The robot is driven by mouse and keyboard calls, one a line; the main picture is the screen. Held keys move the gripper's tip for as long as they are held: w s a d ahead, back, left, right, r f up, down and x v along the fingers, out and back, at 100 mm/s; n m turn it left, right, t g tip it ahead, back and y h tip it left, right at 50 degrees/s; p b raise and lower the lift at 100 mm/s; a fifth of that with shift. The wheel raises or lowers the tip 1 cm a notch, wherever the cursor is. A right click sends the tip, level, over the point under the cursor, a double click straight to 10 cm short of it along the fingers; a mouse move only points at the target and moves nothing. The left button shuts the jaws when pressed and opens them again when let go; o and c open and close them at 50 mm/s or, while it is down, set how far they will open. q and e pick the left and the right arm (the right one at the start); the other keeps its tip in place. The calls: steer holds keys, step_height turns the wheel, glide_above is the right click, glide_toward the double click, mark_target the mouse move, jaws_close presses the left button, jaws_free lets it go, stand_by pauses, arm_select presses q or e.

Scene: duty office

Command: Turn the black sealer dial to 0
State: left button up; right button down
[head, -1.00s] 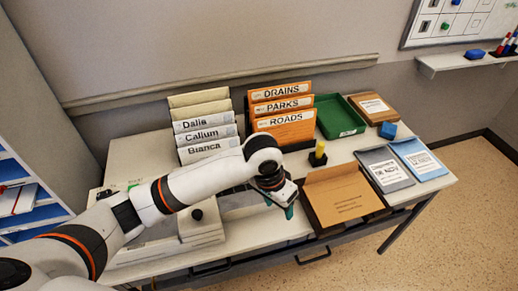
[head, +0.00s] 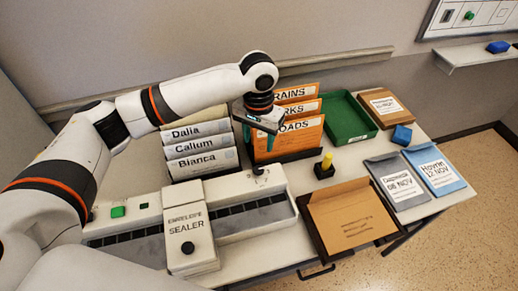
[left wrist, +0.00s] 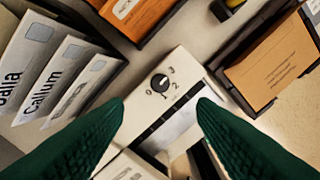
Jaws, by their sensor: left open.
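The envelope sealer (head: 188,225) is a pale machine on the desk. Its black dial (head: 258,171) is on the raised right end. In the left wrist view the dial (left wrist: 160,82) is round, with 0, 1, 2 and 3 printed around it; I cannot tell surely which number its pointer marks. My left gripper (head: 262,138) hangs above and just behind the dial, in front of the orange files. Its green fingers (left wrist: 160,105) are open and empty, apart from the dial, which shows between and beyond their tips. My right gripper is not in view.
Grey name files (head: 198,150) and orange files (head: 300,136) stand behind the sealer. A yellow-topped stamp (head: 326,163) and a brown envelope in a dark tray (head: 312,228) are to its right. A green tray (head: 350,120) is at the back.

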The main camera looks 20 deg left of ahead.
arm_select(q)
glide_above(259, 169)
steer(key=f, duration=0.5)
steer(key=shift+s+f+p, duration=0.25)
steer(key=shift+p, duration=0.15)
steer(key=f, duration=0.5)
steer(key=shift+w+f, duration=0.2)
steer(key=shift+f, duration=0.35)
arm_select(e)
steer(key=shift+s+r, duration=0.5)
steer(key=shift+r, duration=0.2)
arm_select(q)
steer(key=shift+c, duration=0.4)
steer(key=shift+p, duration=0.3)
steer(key=c, duration=0.9)
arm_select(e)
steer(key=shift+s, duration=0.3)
